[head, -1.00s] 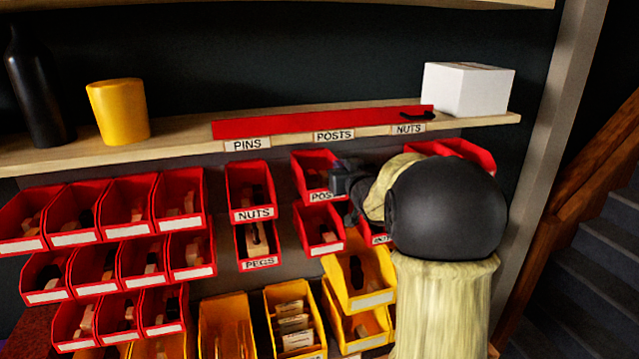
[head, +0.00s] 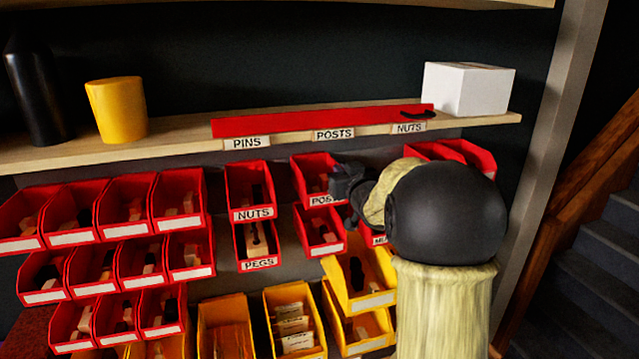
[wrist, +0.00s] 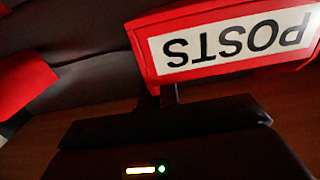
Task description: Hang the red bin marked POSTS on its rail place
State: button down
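The red bin marked POSTS (head: 313,172) is in the upper row, below the shelf's POSTS label (head: 334,134) and slightly to its left. My gripper (head: 336,183) is at its right front edge. In the wrist view the bin's front label (wrist: 235,40) appears upside down. The dark fingers (wrist: 170,93) are close together and meet the bin's edge, seemingly shut on it. The fingertips are hidden by the bin. The rail behind the bin is hidden, so I cannot tell whether the bin is hooked on it.
A red NUTS bin (head: 250,190) hangs to the left, with a PEGS bin (head: 257,244) below it. Another red bin (head: 320,230) is directly below POSTS. Red bins (head: 455,155) sit behind my arm at right. The shelf (head: 180,142) overhangs the row.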

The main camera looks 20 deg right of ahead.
jog(key=shift+f, duration=0.2)
jog(key=c, duration=1.6)
grip_release()
jog(key=shift+o, duration=0.2)
jog(key=shift+s, duration=0.1)
jog(key=s+r+b, duration=0.1)
jog(key=s+b, duration=0.4)
jog(key=s, duration=1.2)
